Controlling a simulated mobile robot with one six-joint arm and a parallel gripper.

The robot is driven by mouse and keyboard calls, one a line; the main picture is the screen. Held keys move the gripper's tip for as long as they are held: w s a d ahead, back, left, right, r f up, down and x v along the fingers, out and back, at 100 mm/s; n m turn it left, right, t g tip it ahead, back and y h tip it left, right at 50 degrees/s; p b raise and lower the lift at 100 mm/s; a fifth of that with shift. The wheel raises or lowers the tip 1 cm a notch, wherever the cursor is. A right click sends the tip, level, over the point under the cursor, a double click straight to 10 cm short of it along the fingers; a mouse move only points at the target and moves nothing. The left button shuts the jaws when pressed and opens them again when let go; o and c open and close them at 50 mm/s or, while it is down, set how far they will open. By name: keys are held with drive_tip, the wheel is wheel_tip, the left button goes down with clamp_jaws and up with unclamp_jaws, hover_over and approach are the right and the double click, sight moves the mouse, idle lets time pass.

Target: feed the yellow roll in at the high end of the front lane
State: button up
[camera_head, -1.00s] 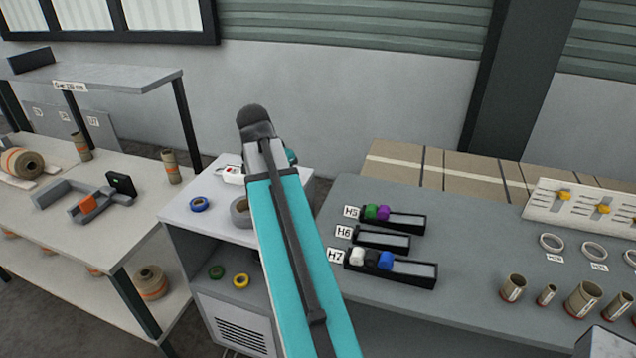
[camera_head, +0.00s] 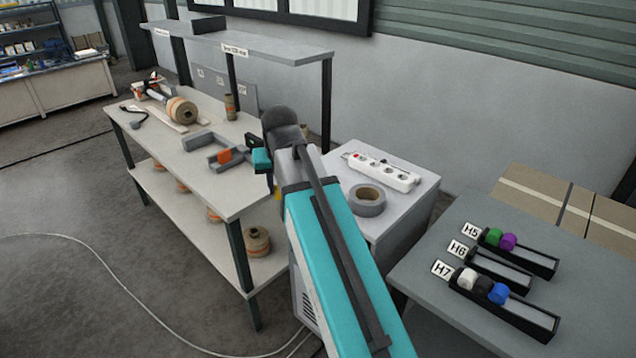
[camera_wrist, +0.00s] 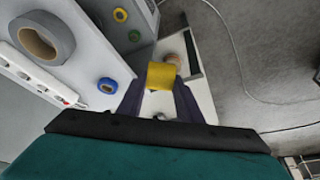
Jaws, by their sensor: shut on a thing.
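My gripper (camera_wrist: 160,92) is shut on the yellow roll (camera_wrist: 161,75), which sits between the fingertips in the wrist view. In the head view my arm hides most of the gripper and roll. Three black lanes labelled H5, H6 and H7 lie on the grey table at the right of the head view, well away from my gripper. The H7 lane (camera_head: 528,318) is nearest and holds a white, a black and a blue roll. The H6 lane (camera_head: 500,270) is empty. The H5 lane (camera_head: 537,262) holds a green and a purple roll.
A white cabinet stands between the workbench (camera_head: 190,160) and the grey table (camera_head: 430,262). It carries a grey tape roll (camera_head: 368,201) and a power strip (camera_head: 384,172). A blue roll (camera_wrist: 107,86) shows in the wrist view. Cardboard boxes (camera_head: 532,190) stand behind the table.

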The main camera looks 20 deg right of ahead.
drive_tip(key=a+f+n+y+b, duration=0.1)
drive_tip(key=a+f+n+b, duration=0.1)
drive_tip(key=a+f+b, duration=0.3)
drive_tip(key=shift+w+a+f+n, duration=0.3)
drive_tip(key=shift+w+a+f, duration=0.15)
drive_tip(key=shift+a, duration=0.5)
